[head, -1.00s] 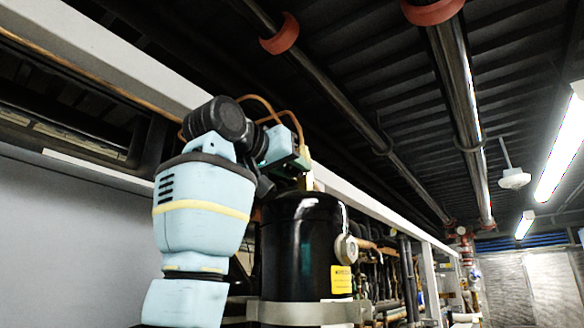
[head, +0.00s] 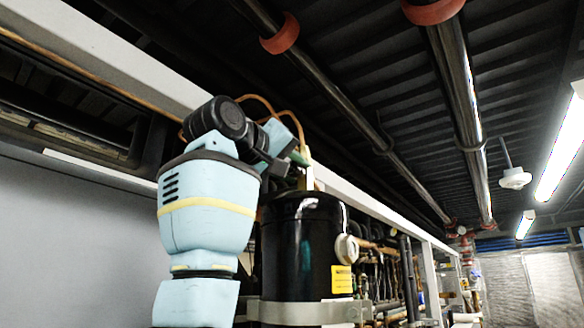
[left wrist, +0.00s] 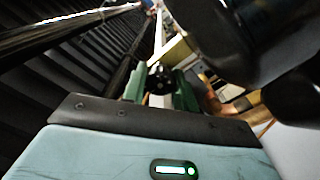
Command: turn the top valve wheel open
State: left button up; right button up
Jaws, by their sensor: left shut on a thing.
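The black cylindrical tank (head: 300,250) stands upright in the head view, with a pale brass-coloured fitting (head: 306,178) above its top. My left gripper (head: 299,158) is at that fitting, tilted over the tank. In the left wrist view, the green fingers of my left gripper (left wrist: 160,84) stand on either side of a small dark round part, which looks like the top valve wheel (left wrist: 160,79). They are shut on it. Most of the wheel is hidden by the fingers, and I cannot make it out in the head view. My right gripper is not in view.
Copper pipes (head: 262,101) curve close behind my left wrist. A long white beam (head: 100,50) runs behind the tank. A round pale gauge-like part (head: 347,249) and a yellow label (head: 341,279) are on the tank's side. Dark pipes (head: 330,95) run overhead.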

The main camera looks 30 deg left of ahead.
pick_arm(q)
jog(key=o, duration=1)
jog(key=shift+c, duration=0.2)
jog(key=s, duration=0.7)
jog(key=shift+s+a, duration=0.3)
jog(key=shift+s, duration=0.1)
jog(key=shift+w, duration=0.1)
